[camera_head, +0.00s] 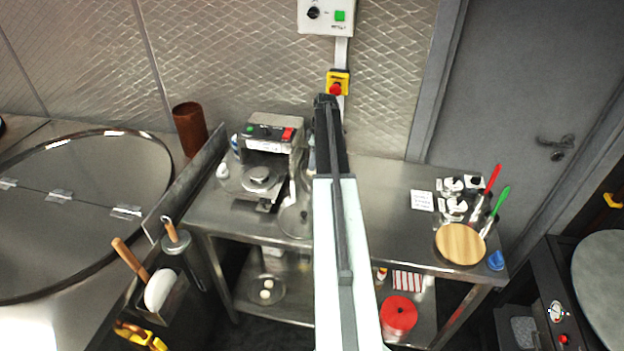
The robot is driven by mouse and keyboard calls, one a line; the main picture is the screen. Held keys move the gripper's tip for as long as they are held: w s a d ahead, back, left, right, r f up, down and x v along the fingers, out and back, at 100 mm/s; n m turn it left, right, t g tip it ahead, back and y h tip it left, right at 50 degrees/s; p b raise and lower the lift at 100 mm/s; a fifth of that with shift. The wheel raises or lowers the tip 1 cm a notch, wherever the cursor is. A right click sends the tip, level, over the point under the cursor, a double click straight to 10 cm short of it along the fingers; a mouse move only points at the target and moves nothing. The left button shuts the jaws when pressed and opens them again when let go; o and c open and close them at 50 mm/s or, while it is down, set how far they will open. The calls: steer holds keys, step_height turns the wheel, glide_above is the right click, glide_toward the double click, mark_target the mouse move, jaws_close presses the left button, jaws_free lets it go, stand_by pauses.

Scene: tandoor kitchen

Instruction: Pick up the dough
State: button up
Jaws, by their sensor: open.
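Two small pale round pieces that look like dough (266,289) lie on a round plate (279,297) on the lower shelf of the steel table, left of my arm. My arm reaches up through the middle of the view, over the table. I cannot make out my gripper's jaws; the dark far part of the arm covers that area. Nothing is seen touching the dough.
A press-like machine (269,150) stands on the steel table (385,190) above the dough's shelf. A round wooden board (460,243) and utensils are at the right. A large round-lidded unit (75,215) and a holder with a white pad (159,288) are left.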

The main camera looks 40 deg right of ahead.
mark_target(311, 174)
steer(key=shift+f+b, duration=0.4)
steer(key=shift+f, duration=0.05)
steer(key=f+b, duration=0.4)
steer(key=shift+w+a+f, duration=0.2)
steer(key=shift+w+a, duration=0.05)
steer(key=shift+w, duration=0.05)
steer(key=shift+r, duration=0.2)
steer(key=c, duration=0.5)
step_height(311, 174, up, 28)
steer(key=p, duration=2.8)
